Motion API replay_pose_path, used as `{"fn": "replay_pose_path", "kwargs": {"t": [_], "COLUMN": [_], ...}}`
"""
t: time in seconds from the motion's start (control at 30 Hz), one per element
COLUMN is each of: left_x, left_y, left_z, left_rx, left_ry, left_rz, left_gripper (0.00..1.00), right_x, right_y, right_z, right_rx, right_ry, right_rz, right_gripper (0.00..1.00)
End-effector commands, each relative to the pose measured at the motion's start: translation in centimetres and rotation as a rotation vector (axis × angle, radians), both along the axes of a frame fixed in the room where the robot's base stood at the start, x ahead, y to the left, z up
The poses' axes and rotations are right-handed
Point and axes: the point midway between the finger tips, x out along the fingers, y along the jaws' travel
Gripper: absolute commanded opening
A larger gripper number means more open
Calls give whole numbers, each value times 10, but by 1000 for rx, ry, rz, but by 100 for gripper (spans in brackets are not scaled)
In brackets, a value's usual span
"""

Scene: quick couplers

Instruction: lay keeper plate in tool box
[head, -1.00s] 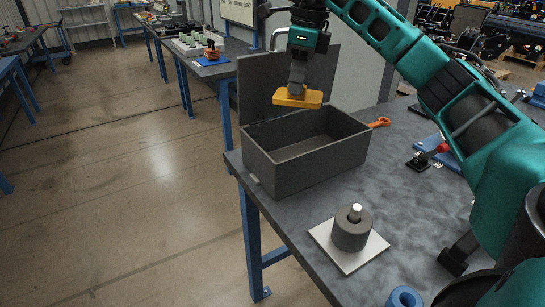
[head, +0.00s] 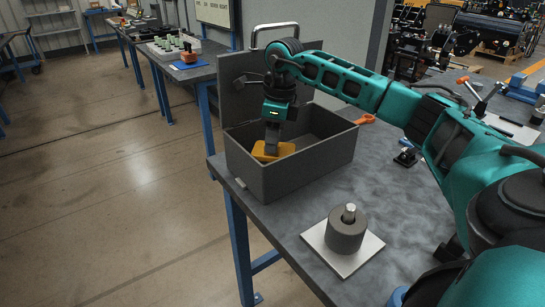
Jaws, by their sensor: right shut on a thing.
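The keeper plate (head: 285,149), a yellow-orange flat piece, is inside the left part of the open grey tool box (head: 272,180), below its rim. My right gripper (head: 271,147) points down into the box and is shut on the plate. The plate's lower part is hidden by the box's front wall, so I cannot tell whether it touches the floor of the box. The box lid stands open at the back left. My left gripper is not in view.
A dark grey cylinder with a metal pin (head: 346,229) stands on a white square plate (head: 318,238) in front of the box. An orange-handled tool (head: 366,119) lies behind the box's right end. The tabletop (head: 398,195) right of the box is mostly clear.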

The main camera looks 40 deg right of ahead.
Motion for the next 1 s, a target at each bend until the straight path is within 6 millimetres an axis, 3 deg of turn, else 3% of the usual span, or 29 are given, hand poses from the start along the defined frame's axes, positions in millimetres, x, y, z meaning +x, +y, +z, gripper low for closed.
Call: {"fn": "replay_pose_path", "kwargs": {"t": [0.17, 0.43, 0.8, 0.83, 1.0], "left_x": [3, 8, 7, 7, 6], "left_y": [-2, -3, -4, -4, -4], "left_z": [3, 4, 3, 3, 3], "left_rx": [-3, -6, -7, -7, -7], "left_ry": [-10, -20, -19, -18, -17], "left_rz": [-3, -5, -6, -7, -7], "left_gripper": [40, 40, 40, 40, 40], "right_x": [0, 0, 1, 0, 0], "right_y": [0, 0, 0, 0, 0], "right_z": [-9, -44, -49, -50, -49], "right_rx": [0, 2, 2, 1, 1], "right_ry": [-2, -2, -4, -1, -1], "right_rz": [0, -1, 0, 0, 0], "right_gripper": [0, 0, 0, 23, 39]}}
